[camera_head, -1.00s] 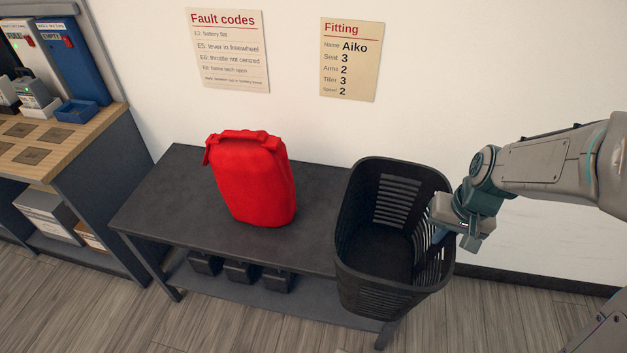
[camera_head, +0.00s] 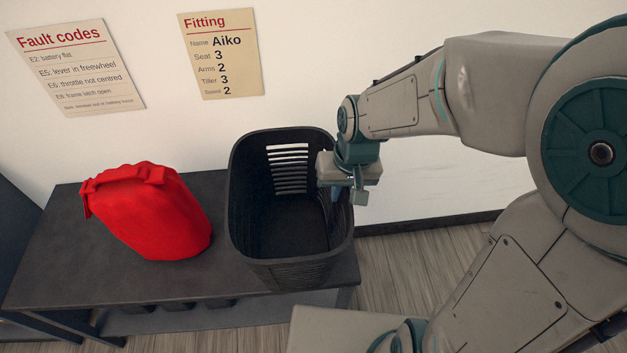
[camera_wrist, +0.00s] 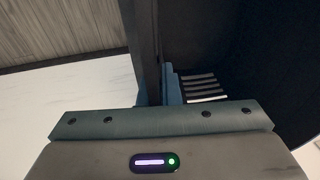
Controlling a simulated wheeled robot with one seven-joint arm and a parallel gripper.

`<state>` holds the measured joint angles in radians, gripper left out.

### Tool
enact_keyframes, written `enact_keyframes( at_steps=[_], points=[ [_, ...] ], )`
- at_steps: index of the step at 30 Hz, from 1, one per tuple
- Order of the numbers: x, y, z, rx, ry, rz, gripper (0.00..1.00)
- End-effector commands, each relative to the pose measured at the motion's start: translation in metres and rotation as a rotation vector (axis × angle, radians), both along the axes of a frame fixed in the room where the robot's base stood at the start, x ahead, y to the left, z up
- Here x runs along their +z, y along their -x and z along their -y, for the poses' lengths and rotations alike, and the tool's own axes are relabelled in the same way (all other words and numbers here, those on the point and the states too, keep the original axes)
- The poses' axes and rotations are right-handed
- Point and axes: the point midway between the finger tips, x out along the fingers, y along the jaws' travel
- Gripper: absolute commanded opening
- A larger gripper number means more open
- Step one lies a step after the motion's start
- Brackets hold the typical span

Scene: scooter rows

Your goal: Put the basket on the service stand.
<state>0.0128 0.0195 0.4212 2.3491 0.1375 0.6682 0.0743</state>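The black slatted basket (camera_head: 240,215) is upright at the right end of a dark low table (camera_head: 215,280); I cannot tell whether its base rests on the top or is slightly above it. My gripper (camera_head: 348,190) is at the basket's right wall, one finger inside and one outside. In the wrist view the basket wall (camera_wrist: 147,40) runs between my blue fingers (camera_wrist: 158,88), which appear closed on it. The basket is empty as far as I see. I cannot tell for sure whether this table is the service stand.
A red bag (camera_head: 150,212) stands on the table just left of the basket. Several dark bins (camera_head: 178,306) sit on the lower shelf. Two notices, Fault codes (camera_head: 75,65) and Fitting (camera_head: 222,55), are on the wall behind. Floor (camera_head: 420,250) is clear right of the table.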

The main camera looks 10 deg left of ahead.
Motion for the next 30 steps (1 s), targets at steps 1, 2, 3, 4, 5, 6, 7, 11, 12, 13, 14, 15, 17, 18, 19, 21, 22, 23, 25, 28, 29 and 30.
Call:
enact_keyframes(
  at_steps=[1, 2, 3, 4, 5, 6, 7, 11, 12, 13, 14, 15, 17, 18, 19, 21, 22, 23, 25, 28, 29, 30],
  points=[
    [-0.005, -0.007, -0.002, 0.001, -0.001, -0.002, 0.00],
    [-0.007, -0.011, -0.003, 0.001, -0.002, 0.000, 0.00],
    [-0.011, -0.016, -0.005, 0.000, -0.003, -0.002, 0.00],
    [-0.013, -0.021, -0.006, 0.000, -0.001, -0.002, 0.00],
    [-0.016, -0.025, -0.007, 0.001, -0.003, -0.002, 0.00],
    [-0.019, -0.031, -0.008, 0.000, -0.003, -0.002, 0.00],
    [-0.022, -0.035, -0.009, 0.000, -0.002, 0.000, 0.00],
    [-0.033, -0.054, -0.014, 0.001, -0.003, -0.001, 0.00],
    [-0.037, -0.059, -0.015, 0.001, -0.003, -0.002, 0.00],
    [-0.040, -0.064, -0.017, 0.002, -0.003, 0.000, 0.00],
    [-0.042, -0.069, -0.018, 0.002, -0.003, 0.001, 0.00],
    [-0.046, -0.074, -0.019, 0.001, -0.003, -0.001, 0.00],
    [-0.051, -0.082, -0.020, 0.000, -0.002, 0.000, 0.00],
    [-0.053, -0.088, -0.022, 0.000, -0.002, 0.001, 0.00],
    [-0.055, -0.091, -0.023, 0.001, -0.002, 0.001, 0.00],
    [-0.059, -0.097, -0.024, 0.002, -0.002, 0.001, 0.00],
    [-0.060, -0.099, -0.025, 0.002, -0.002, 0.002, 0.00],
    [-0.061, -0.100, -0.025, 0.001, -0.002, 0.002, 0.00],
    [-0.063, -0.103, -0.025, 0.001, -0.001, 0.002, 0.00],
    [-0.071, -0.103, -0.025, 0.000, -0.001, 0.000, 0.00],
    [-0.076, -0.103, -0.025, 0.001, -0.001, -0.001, 0.00],
    [-0.082, -0.103, -0.025, 0.001, -0.001, -0.001, 0.00]
  ],
)
